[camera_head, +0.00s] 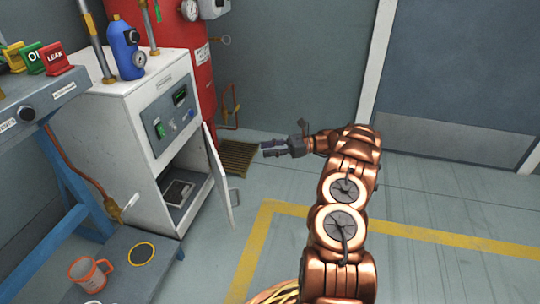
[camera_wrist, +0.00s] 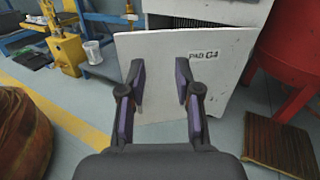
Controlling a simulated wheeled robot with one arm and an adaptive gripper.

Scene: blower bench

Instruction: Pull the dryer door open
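The dryer is the white cabinet (camera_head: 130,97) at the left in the head view, with a control panel on its upper front. The lower compartment (camera_head: 183,185) is exposed and holds a dark tray-like item. In the wrist view the door (camera_wrist: 165,50) is a pale panel marked "PAD G4" beyond the fingers. My gripper (camera_head: 270,148) is to the right of the door in the head view, apart from it. Its fingers (camera_wrist: 160,82) are spread and empty.
A red tank (camera_head: 195,75) stands behind the dryer, with a floor grate (camera_head: 238,157) beside it. A blue bottle (camera_head: 125,47) stands on the dryer.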

